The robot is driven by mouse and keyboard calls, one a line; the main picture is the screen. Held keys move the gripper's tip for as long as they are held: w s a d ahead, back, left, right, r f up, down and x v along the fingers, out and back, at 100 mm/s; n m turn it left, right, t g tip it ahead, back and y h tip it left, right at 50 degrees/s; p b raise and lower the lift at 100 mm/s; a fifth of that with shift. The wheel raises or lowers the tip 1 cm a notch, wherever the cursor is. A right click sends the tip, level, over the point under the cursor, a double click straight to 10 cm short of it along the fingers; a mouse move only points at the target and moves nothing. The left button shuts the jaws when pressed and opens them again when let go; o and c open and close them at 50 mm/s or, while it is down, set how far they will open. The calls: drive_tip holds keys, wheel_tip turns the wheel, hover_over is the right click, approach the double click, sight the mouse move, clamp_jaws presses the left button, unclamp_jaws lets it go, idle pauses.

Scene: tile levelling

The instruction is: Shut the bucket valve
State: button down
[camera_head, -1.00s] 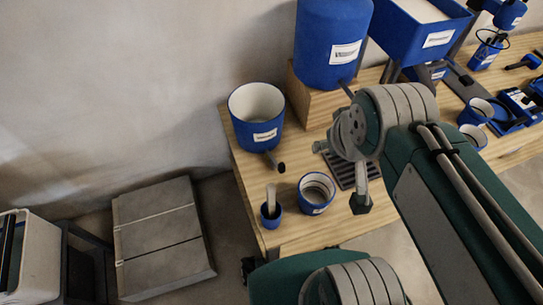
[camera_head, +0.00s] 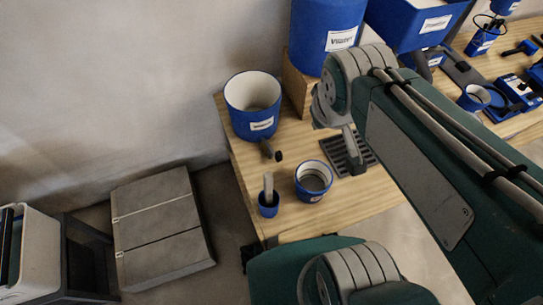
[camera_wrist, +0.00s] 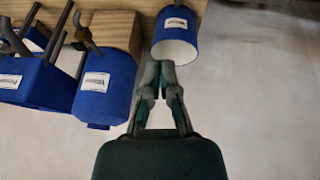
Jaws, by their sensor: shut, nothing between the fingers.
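The bucket (camera_head: 240,119), blue with a white inside and a label, stands upright near the table's back left corner. Its valve, a short spout with a dark end (camera_head: 271,151), sticks out low at its front. Its handle position is too small to tell. In the wrist view the bucket (camera_wrist: 176,24) appears upside down at the top. My gripper (camera_wrist: 160,70) is shut and empty, its tips overlapping the bucket's rim there; I cannot tell whether they touch. The valve is not clear in that view. In the head view I cannot make out my fingertips clearly.
A large blue tank (camera_head: 325,42) stands on a wooden block (camera_head: 296,88) right of the bucket. A small cup with a stick (camera_head: 268,206), a blue pot (camera_head: 312,190) and a dark grate (camera_head: 340,160) are in front. Bare wood (camera_head: 250,178) lies left of the cup.

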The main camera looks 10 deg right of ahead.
drive_tip(key=w+a+f+n+g, duration=0.1)
drive_tip(key=w+a+f+n, duration=0.3)
drive_tip(key=f, duration=0.5)
drive_tip(key=w+a+f+n+g+h, duration=0.1)
drive_tip(key=w+a+f+n, duration=0.3)
drive_tip(key=f+n, duration=0.5)
drive_tip(key=w+a+f+n+g+h, duration=0.1)
drive_tip(key=w+a+f+n, duration=0.3)
drive_tip(key=f, duration=0.6)
drive_tip(key=w+n, duration=0.2)
drive_tip(key=shift+f+n+g, duration=0.25)
drive_tip(key=shift+n+g, duration=0.05)
drive_tip(key=shift+g, duration=0.1)
drive_tip(key=x, duration=0.9)
drive_tip(key=shift+d+f, duration=0.1)
drive_tip(key=shift+f, duration=0.1)
drive_tip(key=d, duration=0.1)
drive_tip(key=w+d, duration=0.1)
drive_tip(key=d, duration=0.1)
drive_tip(key=shift+w+f, duration=0.15)
drive_tip(key=shift+f, duration=0.1)
drive_tip(key=shift+w+d, duration=0.2)
drive_tip(key=shift+d, duration=0.25)
